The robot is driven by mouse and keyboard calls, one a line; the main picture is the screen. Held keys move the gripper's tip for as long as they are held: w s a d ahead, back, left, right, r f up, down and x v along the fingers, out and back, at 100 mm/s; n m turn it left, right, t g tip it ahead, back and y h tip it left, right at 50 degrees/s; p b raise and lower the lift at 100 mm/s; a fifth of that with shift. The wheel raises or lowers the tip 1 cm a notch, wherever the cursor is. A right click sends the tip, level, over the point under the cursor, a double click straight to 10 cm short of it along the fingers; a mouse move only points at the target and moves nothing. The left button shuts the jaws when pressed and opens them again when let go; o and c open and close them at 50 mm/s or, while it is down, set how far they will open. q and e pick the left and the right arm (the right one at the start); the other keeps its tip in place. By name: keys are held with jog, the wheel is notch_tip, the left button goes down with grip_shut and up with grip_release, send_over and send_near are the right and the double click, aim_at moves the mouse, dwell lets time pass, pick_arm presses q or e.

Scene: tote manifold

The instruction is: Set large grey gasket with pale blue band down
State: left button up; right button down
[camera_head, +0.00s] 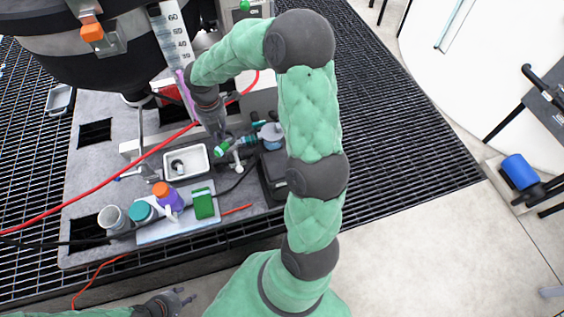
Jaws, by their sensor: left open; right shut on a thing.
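My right gripper (221,141) points down over the grey work deck, beside a green-ended fitting in the middle of the equipment. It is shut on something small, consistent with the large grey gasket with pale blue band. The gasket is too small and too hidden by the fingers to make out clearly. My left gripper (182,297) is open and empty low in the picture, in front of the deck's near edge and away from the parts.
A purple bottle with orange cap (166,196), a teal-lidded jar (142,212), a white cup (112,218) and a green block (203,204) stand nearer. A red hose (105,180) crosses the deck. A large dark vessel (95,60) hangs behind.

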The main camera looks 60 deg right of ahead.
jog(key=s+a+r+m+p, duration=0.1)
jog(key=s+r+m, duration=0.2)
jog(key=s, duration=1)
jog(key=s+a+r+m+p, duration=0.2)
jog(key=s+r+m, duration=0.15)
jog(key=s, duration=0.85)
jog(key=b, duration=0.5)
send_near(282, 148)
jog(key=a+f, duration=0.1)
jog(key=s+a+f, duration=0.2)
jog(key=shift+s+a, duration=0.25)
jog(key=shift+a, duration=0.1)
jog(key=shift+d+f, duration=0.1)
jog(key=shift+f, duration=0.05)
jog(key=shift+w+d+f+b, duration=0.1)
jog(key=shift+f+b, duration=0.45)
jog(key=shift+f, duration=0.35)
jog(key=shift+w+d+f+b, duration=0.1)
jog(key=shift+f+b, duration=0.45)
jog(key=shift+f, duration=0.3)
